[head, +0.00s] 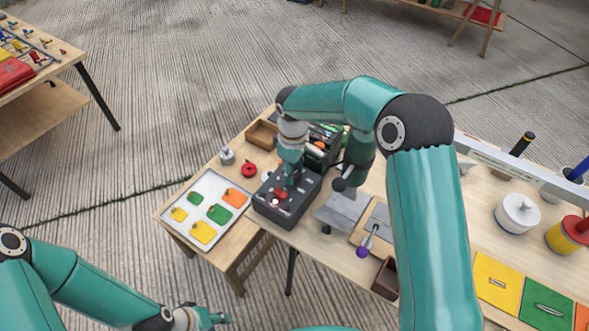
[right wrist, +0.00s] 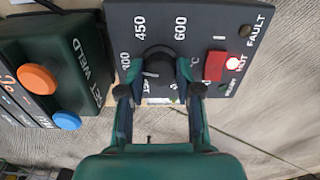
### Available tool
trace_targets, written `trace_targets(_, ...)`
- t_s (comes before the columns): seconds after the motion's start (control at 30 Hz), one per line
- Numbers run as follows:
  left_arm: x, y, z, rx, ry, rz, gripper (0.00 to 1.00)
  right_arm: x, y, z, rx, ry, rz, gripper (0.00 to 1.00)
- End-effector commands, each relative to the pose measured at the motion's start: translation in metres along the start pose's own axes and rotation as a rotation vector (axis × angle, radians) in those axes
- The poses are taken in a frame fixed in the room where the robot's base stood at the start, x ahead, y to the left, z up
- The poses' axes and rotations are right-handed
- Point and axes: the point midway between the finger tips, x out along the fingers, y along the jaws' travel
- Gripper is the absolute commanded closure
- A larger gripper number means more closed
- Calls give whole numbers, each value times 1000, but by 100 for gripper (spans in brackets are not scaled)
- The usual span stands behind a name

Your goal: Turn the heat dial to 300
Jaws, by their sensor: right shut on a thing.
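The heat dial (right wrist: 158,62) is a black round knob on a dark control box (head: 268,206). The box face (right wrist: 205,20) carries the marks 450 and 600, and a partly covered mark at the dial's left. My right gripper (right wrist: 160,95) is shut on the dial, one finger on each side. In the head view my right gripper (head: 290,182) reaches down onto the box from above. The dial's lower part and the marks there are partly hidden by the fingers, and I cannot tell where its pointer stands. My left gripper (head: 212,318) is low in the head view, away from the table.
A red rocker switch (right wrist: 215,66) and a lit HOT lamp (right wrist: 233,62) sit right of the dial. A dark green box (right wrist: 55,60) with orange and blue buttons stands close left. A white tray (head: 168,213) with coloured tags lies beside the control box.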

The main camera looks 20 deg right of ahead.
Motion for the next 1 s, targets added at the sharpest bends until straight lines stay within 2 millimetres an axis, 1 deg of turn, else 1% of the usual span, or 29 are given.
trace_targets(0.03,-1,0,0,0,0,0,60,-3,2,-2,-32,10,7,100)
trace_targets(0.2,-2,1,0,0,0,0,60,-3,3,-2,-129,10,8,100)
trace_targets(0.4,-2,1,0,0,0,0,60,-3,3,-2,-192,10,9,100)
trace_targets(0.9,-2,1,0,0,0,0,60,-3,4,-2,-212,10,11,100)
trace_targets(0.93,-2,1,0,0,0,0,60,-3,4,-2,-212,10,11,63)
trace_targets(1.0,-2,1,0,0,0,0,60,-3,4,-2,-211,10,10,51)
